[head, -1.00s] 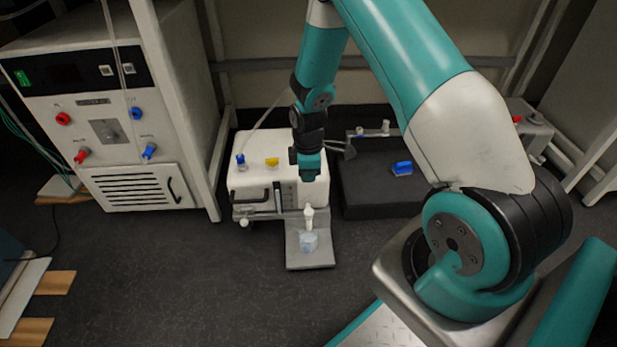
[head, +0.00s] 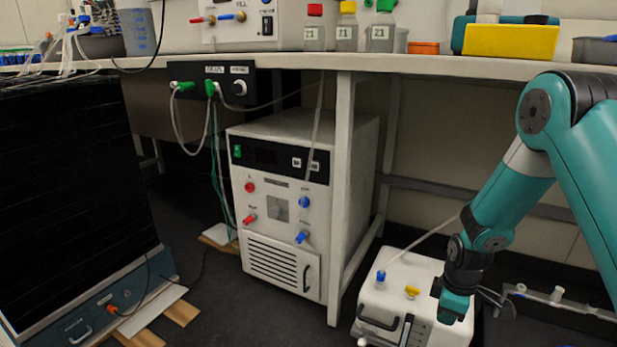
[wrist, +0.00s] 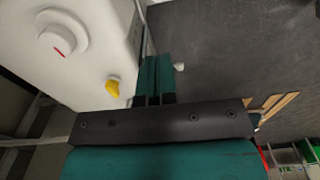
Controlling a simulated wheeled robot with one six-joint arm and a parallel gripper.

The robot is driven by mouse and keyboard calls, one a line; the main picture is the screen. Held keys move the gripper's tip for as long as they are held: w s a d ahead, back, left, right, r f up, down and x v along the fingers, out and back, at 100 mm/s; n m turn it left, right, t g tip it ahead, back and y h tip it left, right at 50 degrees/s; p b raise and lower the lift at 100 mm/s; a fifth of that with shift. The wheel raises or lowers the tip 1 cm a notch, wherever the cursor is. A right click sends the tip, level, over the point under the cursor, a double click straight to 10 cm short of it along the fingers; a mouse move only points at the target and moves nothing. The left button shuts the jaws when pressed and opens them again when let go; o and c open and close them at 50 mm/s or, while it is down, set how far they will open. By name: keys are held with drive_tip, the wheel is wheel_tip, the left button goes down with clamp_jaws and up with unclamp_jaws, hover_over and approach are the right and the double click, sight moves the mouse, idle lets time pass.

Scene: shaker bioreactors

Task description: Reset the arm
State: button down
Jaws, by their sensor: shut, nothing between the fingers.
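My arm (head: 500,212) shows at the right of the head view, bent and reaching down. Its end, my gripper (head: 453,307), is over the white box-shaped unit (head: 388,300) on the floor. In the wrist view my gripper (wrist: 155,78) shows its two teal fingers side by side, shut and empty. The white unit (wrist: 95,60) fills the left of that view, with its yellow knob (wrist: 112,88) beside the fingers. I cannot tell how far the fingers are from the unit.
A white cabinet (head: 278,185) with red and blue fittings stands under the bench (head: 420,67), left of my arm. Bottles and boxes stand on the bench. A large black panelled unit (head: 75,190) is at the left. Dark floor (head: 240,320) lies between them.

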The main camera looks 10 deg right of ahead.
drive_tip(key=s+a+r+m+y+p, duration=0.1)
drive_tip(key=s+a+r, duration=0.2)
drive_tip(key=a+r, duration=0.55)
drive_tip(key=s+a+r+m+y+p, duration=0.1)
drive_tip(key=s+a+r+p, duration=0.3)
drive_tip(key=r, duration=0.8)
drive_tip(key=s+a+r+m+y, duration=0.1)
drive_tip(key=s+a+r, duration=0.3)
drive_tip(key=s+r, duration=0.35)
drive_tip(key=s+a+r+m+y, duration=0.1)
drive_tip(key=s+a+r, duration=0.3)
drive_tip(key=s+r, duration=0.3)
wheel_tip(320, 180, up, 37)
drive_tip(key=s+p, duration=0.1)
drive_tip(key=p, duration=3.7)
drive_tip(key=shift+s, duration=0.3)
